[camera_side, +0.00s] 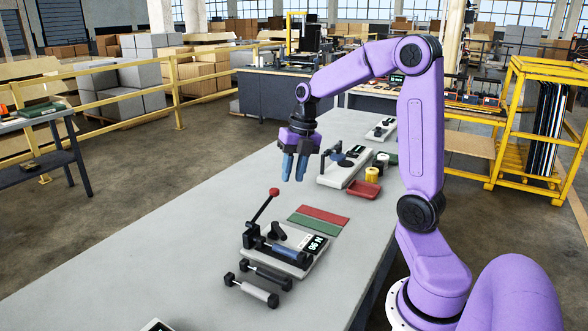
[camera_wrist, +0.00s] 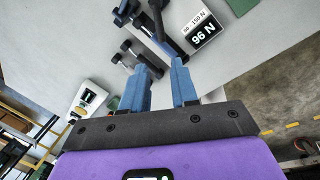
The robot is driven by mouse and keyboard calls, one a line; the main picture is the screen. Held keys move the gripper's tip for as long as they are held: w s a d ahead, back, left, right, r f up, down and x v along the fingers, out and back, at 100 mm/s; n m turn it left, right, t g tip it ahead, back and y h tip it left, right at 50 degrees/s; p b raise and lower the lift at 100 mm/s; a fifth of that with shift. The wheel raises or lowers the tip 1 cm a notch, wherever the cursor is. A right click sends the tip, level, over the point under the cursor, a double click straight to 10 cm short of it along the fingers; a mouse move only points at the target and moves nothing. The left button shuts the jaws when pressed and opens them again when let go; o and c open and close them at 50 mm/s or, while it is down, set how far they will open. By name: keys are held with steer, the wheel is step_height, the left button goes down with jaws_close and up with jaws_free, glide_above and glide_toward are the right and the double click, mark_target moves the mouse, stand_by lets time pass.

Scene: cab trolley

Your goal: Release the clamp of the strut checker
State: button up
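The strut checker (camera_side: 318,256) is a pale plate with dark fittings near the middle of the bench. Its clamp lever (camera_side: 262,208) rises tilted up to a red knob (camera_side: 274,191). A blue-bodied strut (camera_side: 284,250) lies across dark end holders on the checker. The display (camera_wrist: 203,30) reads 96 N in the wrist view, below a line reading 80 - 150 N. My gripper (camera_side: 294,178) points down with blue fingers apart and empty, above the bench and beyond the knob, touching nothing. The fingers also show in the wrist view (camera_wrist: 160,90), which does not clearly show the knob.
Two more struts, one dark (camera_side: 264,274) and one grey (camera_side: 254,292), lie in front of the checker. Red (camera_side: 323,215) and green (camera_side: 313,226) strips lie behind it. Further back stand another device (camera_side: 340,170), a red tray (camera_side: 362,190) and yellow reels (camera_side: 372,174). The bench's left side is clear.

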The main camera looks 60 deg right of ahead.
steer(key=shift+r, duration=0.35)
jaws_close()
steer(key=m+g+h, duration=0.1)
steer(key=m+g, duration=0.1)
steer(key=m, duration=0.5)
glide_above(279, 232)
steer(key=w+a, duration=0.1)
step_height(279, 232, down, 3)
steer(key=w+a+f+m+g+h, duration=0.1)
steer(key=w+a+f+m+h, duration=0.25)
steer(key=a+m, duration=0.55)
steer(key=d+f, duration=0.1)
steer(key=f, duration=0.1)
steer(key=d+f+m, duration=0.1)
steer(key=d+f, duration=0.1)
steer(key=f, duration=0.1)
steer(key=s+d+f+m, duration=0.1)
steer(key=f, duration=0.2)
steer(key=shift+s+d+f, duration=0.1)
steer(key=shift+d+f, duration=0.1)
steer(key=shift+d, duration=0.2)
steer(key=shift+s+d+f, duration=0.25)
steer(key=shift+s+d, duration=0.2)
steer(key=shift+d, duration=0.15)
steer(key=shift+s+d+f, duration=0.2)
steer(key=shift+s+d, duration=0.2)
steer(key=shift+d, duration=0.15)
steer(key=shift+s+d+f, duration=0.1)
steer(key=shift+s+d, duration=0.25)
steer(key=shift+d, duration=0.05)
